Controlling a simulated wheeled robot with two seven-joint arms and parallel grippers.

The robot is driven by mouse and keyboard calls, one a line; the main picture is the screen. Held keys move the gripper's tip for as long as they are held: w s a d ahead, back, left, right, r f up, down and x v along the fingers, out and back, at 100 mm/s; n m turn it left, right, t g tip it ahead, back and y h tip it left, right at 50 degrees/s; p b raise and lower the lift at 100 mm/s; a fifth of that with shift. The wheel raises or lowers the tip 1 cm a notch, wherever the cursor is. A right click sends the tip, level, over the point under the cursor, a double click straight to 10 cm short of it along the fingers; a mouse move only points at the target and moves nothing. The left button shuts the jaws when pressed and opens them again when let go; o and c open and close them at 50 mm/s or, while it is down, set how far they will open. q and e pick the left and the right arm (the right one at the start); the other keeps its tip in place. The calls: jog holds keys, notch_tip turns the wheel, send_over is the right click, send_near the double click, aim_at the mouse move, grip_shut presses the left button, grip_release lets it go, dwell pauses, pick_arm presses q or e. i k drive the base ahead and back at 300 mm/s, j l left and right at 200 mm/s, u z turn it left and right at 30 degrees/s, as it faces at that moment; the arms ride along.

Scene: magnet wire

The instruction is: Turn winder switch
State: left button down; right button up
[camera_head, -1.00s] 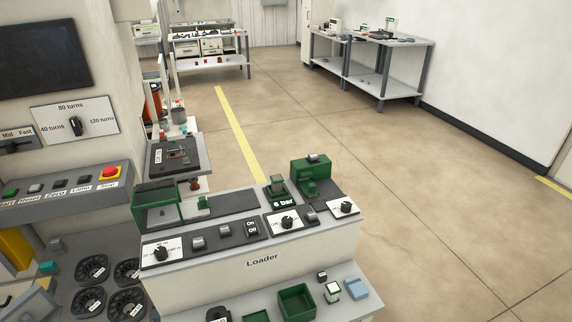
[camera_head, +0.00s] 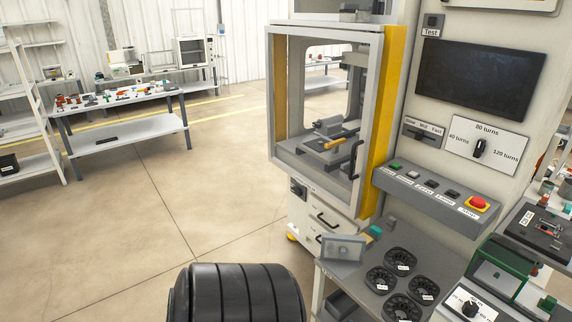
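The winder machine stands right of centre with a glazed cabinet (camera_head: 328,120) in a yellow and grey frame. On its panel, a black rotary switch (camera_head: 480,148) sits on a white plate marked 40, 80 and 120 turns. Its handle stands roughly upright, near the 80 turns mark. To its left is a Slow/Mid/Fast switch (camera_head: 422,132); its setting is too small to tell. Below, a sloped grey console (camera_head: 430,200) carries a green button (camera_head: 395,165), several dark buttons and a red button (camera_head: 477,203). Neither gripper is in view.
A grey bench (camera_head: 352,268) below the console holds several black round spools (camera_head: 403,261) and a grey block (camera_head: 343,248). The loader (camera_head: 480,299) stands at lower right. The floor at left is open, with a workbench (camera_head: 130,145) and shelves behind.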

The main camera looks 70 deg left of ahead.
aim_at(298, 191)
jog(key=j+u, duration=0.5)
jog(key=i+j+u, duration=0.1)
jog(key=j+u, duration=0.35)
jog(key=i+j+u, duration=0.2)
jog(key=u, duration=0.3)
jog(key=i+j+u, duration=0.1)
jog(key=i+j, duration=0.25)
jog(key=j, duration=0.25)
jog(key=i+j, duration=0.4)
jog(key=j, duration=0.15)
jog(key=i+j+u, duration=0.15)
jog(key=i+j, duration=0.2)
jog(key=j, duration=0.25)
